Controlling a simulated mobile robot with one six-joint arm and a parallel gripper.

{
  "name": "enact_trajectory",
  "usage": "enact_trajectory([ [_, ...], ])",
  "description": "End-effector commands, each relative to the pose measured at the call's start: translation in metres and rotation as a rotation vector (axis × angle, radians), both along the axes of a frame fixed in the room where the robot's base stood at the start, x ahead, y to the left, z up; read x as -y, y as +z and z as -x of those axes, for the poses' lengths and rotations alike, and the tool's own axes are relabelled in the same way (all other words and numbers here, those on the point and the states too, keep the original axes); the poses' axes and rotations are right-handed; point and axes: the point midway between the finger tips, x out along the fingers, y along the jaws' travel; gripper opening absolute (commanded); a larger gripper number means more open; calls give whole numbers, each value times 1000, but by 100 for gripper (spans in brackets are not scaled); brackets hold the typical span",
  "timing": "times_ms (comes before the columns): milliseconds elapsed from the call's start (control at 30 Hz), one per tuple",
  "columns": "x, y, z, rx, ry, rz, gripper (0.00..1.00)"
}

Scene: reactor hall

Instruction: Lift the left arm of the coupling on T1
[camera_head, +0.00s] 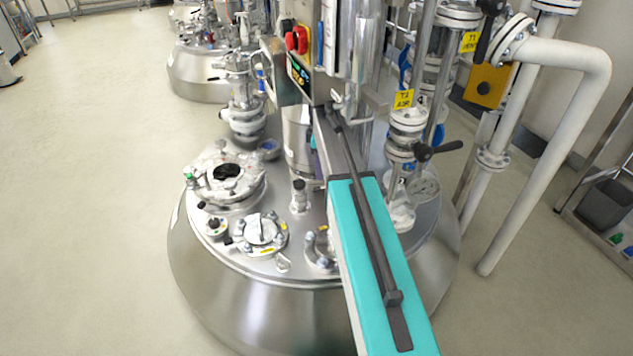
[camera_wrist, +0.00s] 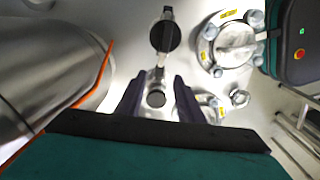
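The T1 vessel lid (camera_head: 240,265) is a broad steel dome crowded with fittings. A short steel fitting (camera_head: 299,197) with a dark cap stands upright near its middle. In the wrist view, a steel fitting with a dark round centre (camera_wrist: 157,99) shows between my fingers; it may be the coupling, but I cannot pick out its left arm. My gripper (camera_wrist: 158,92) has its two dark fingers spread, one on each side of that fitting, with nothing visibly clamped. I cannot tell whether they touch it. In the head view my gripper is hidden behind my arm and the upright equipment.
A clamped round port (camera_head: 262,231) and an open-looking manhole (camera_head: 226,175) sit left on the lid. Pipes with a yellow T1 AIR tag (camera_head: 404,98) and a black valve handle (camera_head: 438,151) crowd the right. The floor (camera_head: 90,190) at left is clear.

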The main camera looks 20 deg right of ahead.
Motion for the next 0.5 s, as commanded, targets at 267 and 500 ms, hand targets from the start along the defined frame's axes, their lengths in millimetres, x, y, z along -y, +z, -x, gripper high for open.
enact_trajectory([
  [267, -2, -1, 0, 0, 2, 0, 34],
  [500, -3, -14, 0, 0, 3, 0, 34],
])
